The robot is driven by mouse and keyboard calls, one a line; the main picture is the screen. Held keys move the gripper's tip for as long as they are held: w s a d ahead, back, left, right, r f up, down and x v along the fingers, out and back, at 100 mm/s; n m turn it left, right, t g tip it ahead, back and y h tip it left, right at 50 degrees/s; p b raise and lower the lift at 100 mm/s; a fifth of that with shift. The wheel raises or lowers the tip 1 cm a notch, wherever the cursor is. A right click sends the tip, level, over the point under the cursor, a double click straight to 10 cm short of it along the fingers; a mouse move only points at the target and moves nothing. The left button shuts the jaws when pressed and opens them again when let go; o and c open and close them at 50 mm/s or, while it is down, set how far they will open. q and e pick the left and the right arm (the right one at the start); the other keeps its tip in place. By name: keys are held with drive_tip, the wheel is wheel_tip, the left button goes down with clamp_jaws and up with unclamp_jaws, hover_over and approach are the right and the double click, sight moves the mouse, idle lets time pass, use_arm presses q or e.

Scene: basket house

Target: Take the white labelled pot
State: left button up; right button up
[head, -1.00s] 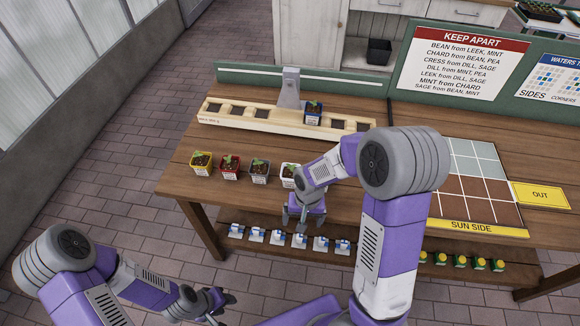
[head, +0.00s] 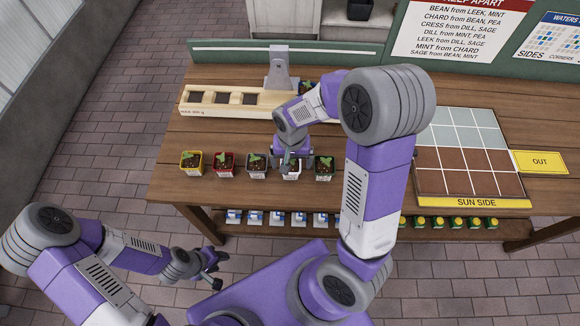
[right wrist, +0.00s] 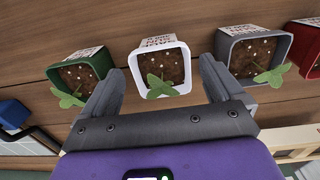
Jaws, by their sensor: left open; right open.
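The white labelled pot (head: 291,176) stands in the row near the table's front edge, partly hidden by my right gripper (head: 292,161). In the right wrist view the white pot (right wrist: 134,75) holds dark soil and a green seedling, with a printed label at its far rim. My open right gripper (right wrist: 158,78) has one finger on each side of it, with gaps to the pot. My left gripper (head: 212,282) is open and empty, low in front of the table.
A dark green pot (head: 324,169) and a grey pot (head: 257,167) flank the white one closely. A red pot (head: 226,165) and a yellow pot (head: 191,164) stand further left. A wooden slotted rack (head: 200,101) lies behind; a tiled grid tray (head: 425,185) is right.

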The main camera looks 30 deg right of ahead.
sight(290, 163)
wheel_tip(290, 163, down, 4)
drive_tip(key=shift+w+r+b, duration=0.1)
drive_tip(key=shift+r+b, duration=0.05)
drive_tip(key=shift+b, duration=0.3)
drive_tip(key=shift+a, duration=0.1)
drive_tip(key=shift+r, duration=0.1)
drive_tip(key=c, duration=1.3)
